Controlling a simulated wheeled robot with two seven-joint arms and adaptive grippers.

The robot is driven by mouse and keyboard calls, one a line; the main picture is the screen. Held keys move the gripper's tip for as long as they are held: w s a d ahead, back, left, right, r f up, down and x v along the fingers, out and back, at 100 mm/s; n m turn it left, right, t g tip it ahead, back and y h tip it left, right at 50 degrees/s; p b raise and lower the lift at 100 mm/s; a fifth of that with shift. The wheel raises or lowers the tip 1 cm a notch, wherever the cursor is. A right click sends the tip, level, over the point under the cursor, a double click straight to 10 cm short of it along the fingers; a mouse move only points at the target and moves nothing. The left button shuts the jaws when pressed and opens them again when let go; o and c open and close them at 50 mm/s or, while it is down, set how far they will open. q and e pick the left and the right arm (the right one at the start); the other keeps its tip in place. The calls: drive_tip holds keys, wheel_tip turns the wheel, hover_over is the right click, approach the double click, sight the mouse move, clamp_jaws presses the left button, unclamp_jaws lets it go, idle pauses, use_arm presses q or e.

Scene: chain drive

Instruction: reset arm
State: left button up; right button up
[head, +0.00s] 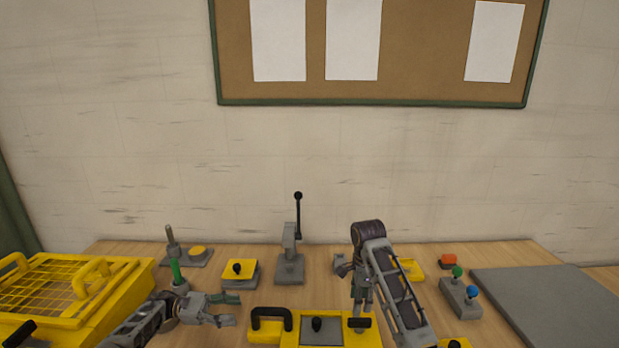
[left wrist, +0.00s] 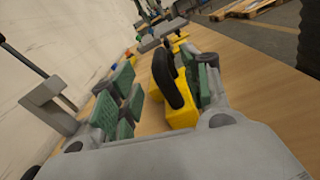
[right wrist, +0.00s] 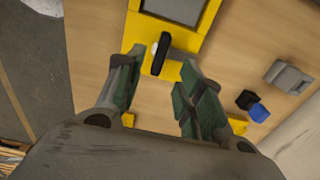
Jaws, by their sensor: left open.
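My left gripper (head: 238,309) is open and empty, left of a black arched handle (head: 271,313) on a yellow fixture (head: 290,335). In the left wrist view the handle (left wrist: 172,80) shows between and beyond the spread green-padded fingers; contact cannot be told. My right gripper (head: 361,308) points down over the right part of the fixture. In the right wrist view its green-padded fingers (right wrist: 158,98) are apart, with a black knob (right wrist: 160,53) on the yellow panel just ahead of the gap. An upright black lever (head: 298,215) stands on a grey stand (head: 290,267) behind.
A yellow mesh guard (head: 70,285) fills the left side. A yellow block with a knob (head: 240,272) and a green-handled post (head: 178,275) stand nearby. A box with green and blue knobs (head: 460,297) is at right, beside a bare grey plate (head: 550,305).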

use_arm(q)
wheel_tip(320, 180, up, 7)
drive_tip(key=p, duration=0.6)
use_arm(e)
wheel_tip(320, 180, up, 7)
use_arm(q)
drive_tip(key=shift+r+p, duration=0.45)
drive_tip(key=shift+p, duration=0.1)
use_arm(e)
drive_tip(key=shift+r, duration=0.45)
use_arm(q)
drive_tip(key=shift+a, duration=0.1)
use_arm(e)
drive_tip(key=shift+a, duration=0.1)
